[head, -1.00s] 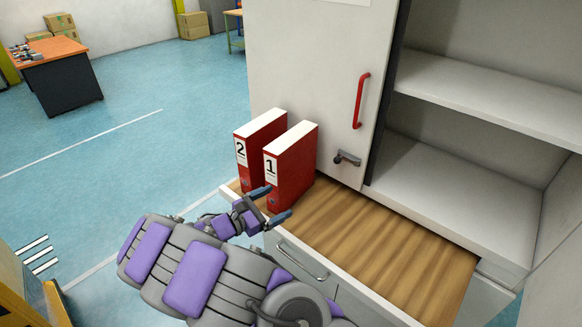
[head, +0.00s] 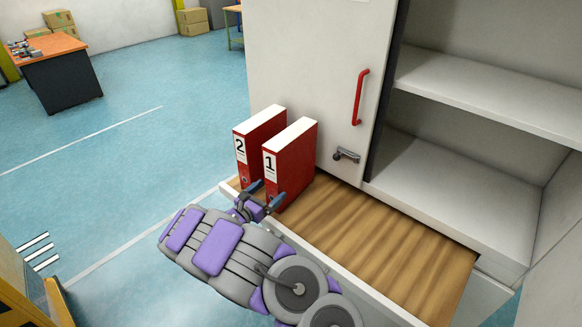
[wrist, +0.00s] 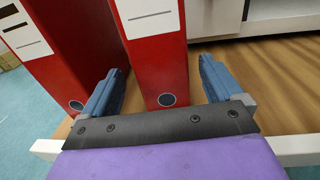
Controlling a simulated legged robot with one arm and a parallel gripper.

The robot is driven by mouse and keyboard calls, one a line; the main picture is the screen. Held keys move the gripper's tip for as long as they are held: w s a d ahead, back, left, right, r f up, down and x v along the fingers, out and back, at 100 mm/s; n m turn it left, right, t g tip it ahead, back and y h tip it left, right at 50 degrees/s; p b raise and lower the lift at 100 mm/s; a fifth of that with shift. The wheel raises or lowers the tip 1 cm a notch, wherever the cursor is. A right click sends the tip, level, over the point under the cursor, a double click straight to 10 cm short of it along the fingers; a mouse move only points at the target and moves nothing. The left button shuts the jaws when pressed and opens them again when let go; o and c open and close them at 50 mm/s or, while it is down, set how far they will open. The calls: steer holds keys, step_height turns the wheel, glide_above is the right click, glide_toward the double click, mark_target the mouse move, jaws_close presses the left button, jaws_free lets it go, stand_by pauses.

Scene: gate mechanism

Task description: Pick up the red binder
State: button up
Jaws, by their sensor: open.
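Two red binders stand upright on the wooden surface. The binder labelled 1 (head: 294,165) is on the right and the binder labelled 2 (head: 258,140) is on the left. My gripper (head: 268,192) is open, low in front of binder 1's spine. In the wrist view, binder 1 (wrist: 160,70) shows between my gripper's two fingers (wrist: 160,88), with its lower spine and round hole visible. Binder 2 (wrist: 65,55) lies left of the left finger. I cannot tell whether the fingers touch binder 1.
The wooden surface (head: 390,240) is clear to the right of the binders. Behind them is a white cabinet door with a red handle (head: 360,97) and a grey latch (head: 346,155). Empty shelves (head: 480,95) are at the right. A desk (head: 55,75) stands far left.

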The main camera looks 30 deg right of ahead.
mark_target(282, 180)
steer(key=shift+x, duration=3.6)
steer(key=shift+r, duration=0.15)
steer(key=c, duration=1.6)
